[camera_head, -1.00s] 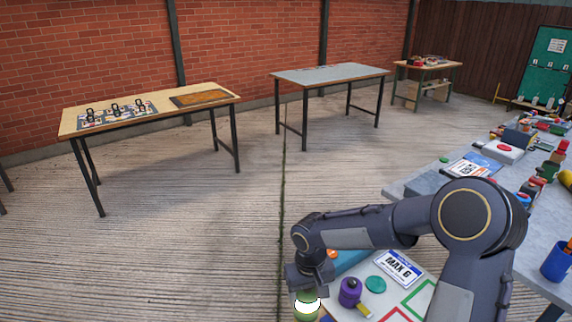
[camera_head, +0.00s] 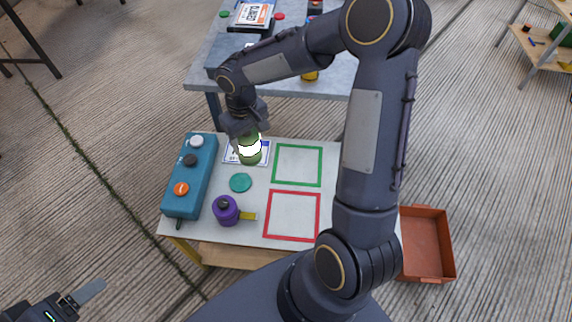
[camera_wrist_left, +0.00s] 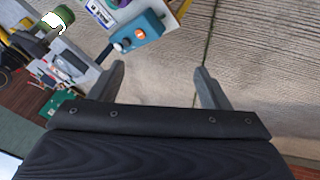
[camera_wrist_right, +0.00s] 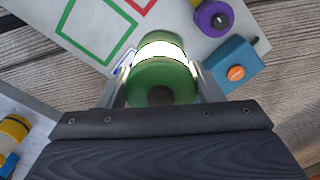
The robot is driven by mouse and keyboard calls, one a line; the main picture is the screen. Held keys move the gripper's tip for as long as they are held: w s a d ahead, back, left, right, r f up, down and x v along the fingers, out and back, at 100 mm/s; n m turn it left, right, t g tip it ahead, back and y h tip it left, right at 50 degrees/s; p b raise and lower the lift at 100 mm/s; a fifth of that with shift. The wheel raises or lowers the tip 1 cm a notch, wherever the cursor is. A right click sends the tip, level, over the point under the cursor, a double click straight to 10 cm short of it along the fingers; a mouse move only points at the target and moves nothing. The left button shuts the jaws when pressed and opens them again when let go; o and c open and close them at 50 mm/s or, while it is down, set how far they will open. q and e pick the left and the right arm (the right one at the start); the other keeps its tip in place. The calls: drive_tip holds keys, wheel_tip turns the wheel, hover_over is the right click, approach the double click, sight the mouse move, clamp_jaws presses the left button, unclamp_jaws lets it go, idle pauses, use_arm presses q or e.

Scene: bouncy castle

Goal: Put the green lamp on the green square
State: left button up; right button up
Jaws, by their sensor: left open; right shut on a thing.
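The green lamp (camera_head: 250,151), with a glowing white band, is held in my right gripper (camera_head: 243,128) over the back of the small white table, beside the green square. In the right wrist view the lamp (camera_wrist_right: 161,72) sits between both fingers. The green square outline (camera_head: 298,166) is empty, just right of the lamp; it also shows in the right wrist view (camera_wrist_right: 97,32). My left gripper (camera_head: 84,297) is at the lower left of the head view, away from the table; its fingers stand apart and empty in the left wrist view (camera_wrist_left: 160,85).
The white table (camera_head: 262,202) also bears a red square outline (camera_head: 292,215), a purple knobbed object (camera_head: 226,210), a green disc (camera_head: 240,183) and a teal button box (camera_head: 190,176). An orange-red bin (camera_head: 428,244) stands on the floor at right. A grey table (camera_head: 215,70) stands behind.

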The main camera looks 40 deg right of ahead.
use_arm(q)
drive_tip(key=shift+o, duration=1.2)
drive_tip(key=b+x, duration=0.2)
drive_tip(key=x, duration=0.1)
drive_tip(key=shift+s+a+f, duration=0.1)
drive_tip(key=shift+a+f, duration=0.05)
use_arm(e)
drive_tip(key=d+f+n+b, duration=0.3)
drive_tip(key=d+n, duration=0.3)
drive_tip(key=d, duration=0.5)
drive_tip(key=d+f+n+b, duration=0.35)
drive_tip(key=d+n, duration=0.25)
drive_tip(key=d, duration=0.4)
drive_tip(key=d+f+n+b, duration=0.25)
drive_tip(key=d+n, duration=0.25)
drive_tip(key=d, duration=0.6)
drive_tip(key=shift+n, duration=0.3)
drive_tip(key=a+f+b, duration=0.1)
drive_tip(key=a+f, duration=0.2)
drive_tip(key=a, duration=0.1)
drive_tip(key=w+a+f+b, duration=0.1)
drive_tip(key=a+f, duration=0.3)
drive_tip(key=a, duration=0.1)
drive_tip(key=a+f, duration=0.4)
drive_tip(key=shift+w+a+f+b, duration=0.15)
drive_tip(key=shift+a+f+b, duration=0.05)
drive_tip(key=shift+a+b, duration=0.2)
drive_tip(key=shift+f, duration=0.4)
use_arm(q)
wheel_tip(320, 180, down, 12)
